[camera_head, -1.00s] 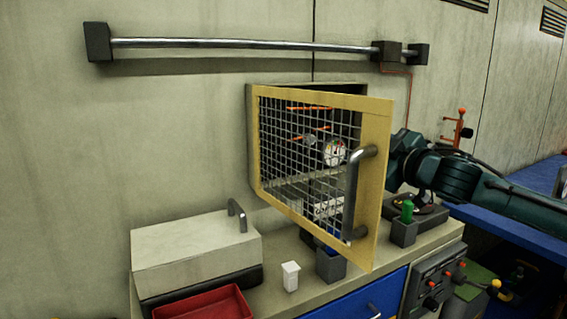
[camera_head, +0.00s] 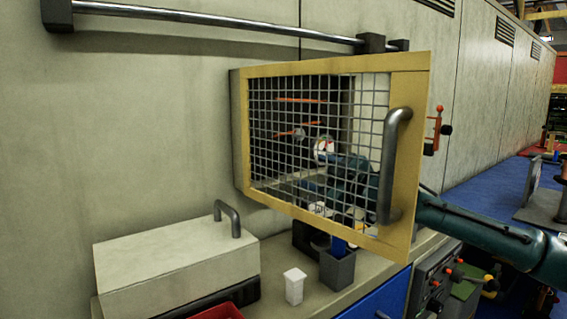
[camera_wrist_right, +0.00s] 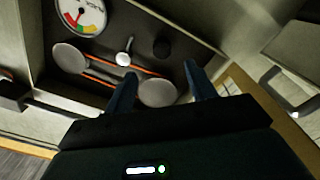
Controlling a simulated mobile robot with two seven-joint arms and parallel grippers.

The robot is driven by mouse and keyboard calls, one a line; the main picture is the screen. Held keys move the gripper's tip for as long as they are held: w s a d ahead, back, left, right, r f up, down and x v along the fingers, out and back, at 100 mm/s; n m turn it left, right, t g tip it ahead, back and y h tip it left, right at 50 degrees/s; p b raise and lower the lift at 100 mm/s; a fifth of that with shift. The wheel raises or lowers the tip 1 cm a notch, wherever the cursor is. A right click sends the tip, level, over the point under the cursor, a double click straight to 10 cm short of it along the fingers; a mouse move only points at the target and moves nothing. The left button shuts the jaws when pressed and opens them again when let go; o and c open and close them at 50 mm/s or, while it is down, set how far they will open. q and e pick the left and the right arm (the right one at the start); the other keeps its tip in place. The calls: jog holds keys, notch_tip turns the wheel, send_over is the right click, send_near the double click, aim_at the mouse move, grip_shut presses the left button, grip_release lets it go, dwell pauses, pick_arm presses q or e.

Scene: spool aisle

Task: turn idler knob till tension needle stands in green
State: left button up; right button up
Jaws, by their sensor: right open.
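The tension gauge (camera_wrist_right: 80,14) has a white dial with red, yellow and green areas, cut by the top edge of the right wrist view; I cannot tell where its needle stands. The gauge also shows through the mesh in the head view (camera_head: 323,149). A dark round knob (camera_wrist_right: 161,46), perhaps the idler knob, sits on the dark panel right of a small silver roller (camera_wrist_right: 123,58). My right gripper (camera_wrist_right: 160,70) is open and empty, its fingers pointing at the panel with the dark knob ahead, between their lines. My left gripper is out of view.
The yellow-framed mesh door (camera_head: 410,160) stands open, my right arm reaching behind it. Pale discs (camera_wrist_right: 157,92) and orange strands cross the panel.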

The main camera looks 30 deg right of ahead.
jog(key=w+p, duration=0.1)
jog(key=w, duration=0.2)
jog(key=w+p, duration=0.2)
jog(key=w, duration=0.2)
jog(key=w+a+p, duration=0.1)
jog(key=w, duration=0.2)
jog(key=shift+w+r, duration=0.1)
jog(key=shift+w, duration=0.1)
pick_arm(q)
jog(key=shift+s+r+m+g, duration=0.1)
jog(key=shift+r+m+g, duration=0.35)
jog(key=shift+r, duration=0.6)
pick_arm(e)
jog(key=shift+w+a, duration=0.1)
jog(key=shift+w, duration=0.65)
jog(key=c, duration=1)
pick_arm(q)
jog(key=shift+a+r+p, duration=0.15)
jog(key=shift+p, duration=0.15)
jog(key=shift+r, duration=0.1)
